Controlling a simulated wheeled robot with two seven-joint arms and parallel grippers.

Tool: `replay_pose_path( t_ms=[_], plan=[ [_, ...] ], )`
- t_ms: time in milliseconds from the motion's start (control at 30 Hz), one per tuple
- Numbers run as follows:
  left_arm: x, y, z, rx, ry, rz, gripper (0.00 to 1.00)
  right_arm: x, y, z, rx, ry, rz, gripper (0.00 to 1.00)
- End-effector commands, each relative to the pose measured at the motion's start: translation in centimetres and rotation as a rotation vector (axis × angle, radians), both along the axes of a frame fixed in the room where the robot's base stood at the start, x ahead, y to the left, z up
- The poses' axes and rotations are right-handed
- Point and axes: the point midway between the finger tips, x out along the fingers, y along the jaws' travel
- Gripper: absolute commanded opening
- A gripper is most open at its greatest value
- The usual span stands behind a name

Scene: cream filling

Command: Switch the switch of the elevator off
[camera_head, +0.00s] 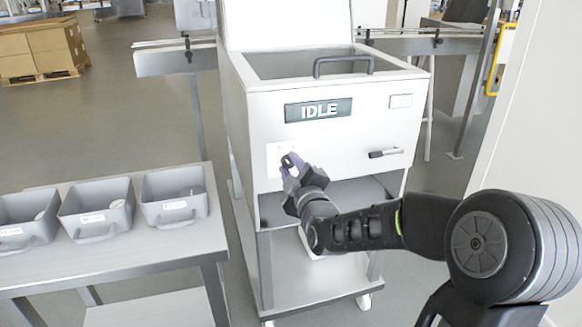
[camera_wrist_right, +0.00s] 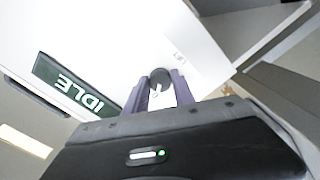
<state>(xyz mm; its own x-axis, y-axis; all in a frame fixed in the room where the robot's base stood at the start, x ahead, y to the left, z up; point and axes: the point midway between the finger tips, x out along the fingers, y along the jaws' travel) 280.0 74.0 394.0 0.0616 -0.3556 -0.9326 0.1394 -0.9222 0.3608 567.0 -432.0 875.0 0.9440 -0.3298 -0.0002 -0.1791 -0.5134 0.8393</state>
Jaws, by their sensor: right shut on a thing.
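The elevator is a white box-shaped machine (camera_head: 345,110) on a wheeled frame, with a dark display (camera_head: 318,110) reading IDLE. Its switch is a dark round knob (camera_head: 287,161) on a pale plate at the lower left of the front panel. In the right wrist view the knob (camera_wrist_right: 160,77) sits between my fingertips, with a light mark on it and small lettering beside it. My right gripper (camera_head: 291,168) is at the panel, its purple fingers shut on the knob. The fingers partly hide the knob. My left gripper is in neither view.
A grey table (camera_head: 150,243) with several grey bins (camera_head: 97,213) stands at the left. A small dark handle (camera_head: 385,153) sticks out at the panel's right, and a larger handle (camera_head: 343,62) is on top. A pale wall (camera_head: 535,120) is at the right.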

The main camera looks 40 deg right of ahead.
Motion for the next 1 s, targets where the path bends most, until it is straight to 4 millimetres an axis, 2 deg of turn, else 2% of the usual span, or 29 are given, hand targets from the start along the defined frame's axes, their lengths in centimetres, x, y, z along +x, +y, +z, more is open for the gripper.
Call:
replay_pose_path(
  t_ms=[67,100,367,733,867,1000],
  plan=[
    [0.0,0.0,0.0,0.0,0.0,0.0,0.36,0.0,0.0,0.0,-0.002,0.0,0.001,0.0],
    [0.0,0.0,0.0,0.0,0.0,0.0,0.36,0.0,0.0,0.0,-0.002,0.0,0.001,0.31],
    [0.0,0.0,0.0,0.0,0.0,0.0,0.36,0.0,0.0,0.0,0.0,-0.001,0.001,0.52],
    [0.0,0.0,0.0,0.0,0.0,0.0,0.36,-0.6,0.2,0.0,0.0,0.0,0.0,0.52],
    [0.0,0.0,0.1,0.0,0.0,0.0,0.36,-2.0,0.7,0.1,-0.001,-0.002,-0.001,0.52],
    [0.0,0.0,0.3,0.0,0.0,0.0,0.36,-4.4,1.4,0.2,0.0,-0.003,-0.002,0.52]
  ],
)
